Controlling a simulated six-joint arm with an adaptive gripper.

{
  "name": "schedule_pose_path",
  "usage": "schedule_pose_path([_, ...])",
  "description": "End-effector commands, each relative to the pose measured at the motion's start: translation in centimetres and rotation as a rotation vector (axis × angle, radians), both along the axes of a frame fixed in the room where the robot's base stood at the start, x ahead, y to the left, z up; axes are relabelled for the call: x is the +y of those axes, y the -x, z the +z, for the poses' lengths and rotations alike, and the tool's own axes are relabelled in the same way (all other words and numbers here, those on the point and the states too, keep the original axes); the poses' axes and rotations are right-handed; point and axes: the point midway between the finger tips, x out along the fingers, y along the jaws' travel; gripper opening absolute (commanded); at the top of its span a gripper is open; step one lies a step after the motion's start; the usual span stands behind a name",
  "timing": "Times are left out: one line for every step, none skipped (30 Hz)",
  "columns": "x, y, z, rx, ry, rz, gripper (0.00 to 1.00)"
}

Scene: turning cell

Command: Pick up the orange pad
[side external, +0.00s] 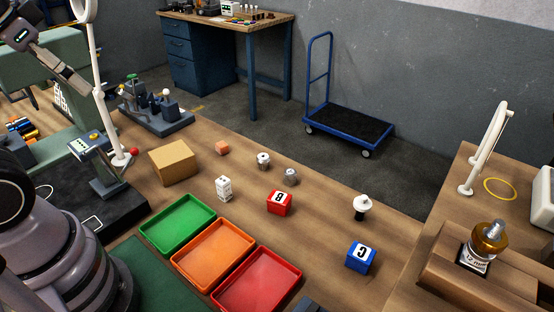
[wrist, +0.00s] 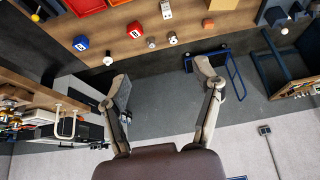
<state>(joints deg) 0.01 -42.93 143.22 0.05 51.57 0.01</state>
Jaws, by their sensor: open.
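A small orange block (side external: 222,147), the only small orange piece I see and perhaps the pad, lies on the wooden bench beside a cardboard box. It also shows small near the bench edge in the wrist view (wrist: 208,23). My gripper (wrist: 162,76) is open and empty in the wrist view, with its two fingers wide apart over the floor. The orange block is beyond the fingertips, up and to the right in that view. In the side view part of my gripper (side external: 65,72) shows at the upper left, high and well apart from the block.
The cardboard box (side external: 173,162) stands left of the block. Metal parts (side external: 264,160), a white block (side external: 224,188), a red cube (side external: 279,203) and a blue cube (side external: 360,257) stand on the bench. Green (side external: 149,238), orange (side external: 180,262) and red (side external: 220,298) trays lie in front. A white-framed stand (side external: 119,160) rises left.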

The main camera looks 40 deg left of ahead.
Motion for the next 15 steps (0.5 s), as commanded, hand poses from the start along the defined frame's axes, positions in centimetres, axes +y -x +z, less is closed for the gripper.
schedule_pose_path([0.1,-0.2,0.0,0.007,-0.007,-0.004,0.65])
schedule_pose_path([0.2,-0.4,0.1,0.015,-0.016,-0.009,0.65])
schedule_pose_path([0.3,-0.8,0.1,0.032,-0.033,-0.020,0.65])
schedule_pose_path([0.5,-1.3,0.1,0.050,-0.051,-0.030,0.65])
schedule_pose_path([0.8,-1.9,0.1,0.071,-0.075,-0.044,0.65])
schedule_pose_path([1.2,-2.8,0.1,0.107,-0.111,-0.066,0.65])
schedule_pose_path([1.5,-3.7,0.0,0.137,-0.146,-0.088,0.65])
schedule_pose_path([1.9,-4.6,-0.1,0.169,-0.181,-0.112,0.65])
schedule_pose_path([2.4,-6.0,-0.3,0.215,-0.232,-0.147,0.65])
schedule_pose_path([2.8,-7.1,-0.5,0.250,-0.273,-0.175,0.65])
schedule_pose_path([3.2,-8.3,-0.7,0.285,-0.313,-0.203,0.65])
schedule_pose_path([3.6,-9.8,-1.1,0.330,-0.366,-0.242,0.65])
schedule_pose_path([3.9,-11.0,-1.5,0.364,-0.405,-0.273,0.65])
schedule_pose_path([4.3,-12.2,-2.0,0.399,-0.445,-0.303,0.65])
schedule_pose_path([4.6,-13.8,-2.7,0.442,-0.495,-0.345,0.65])
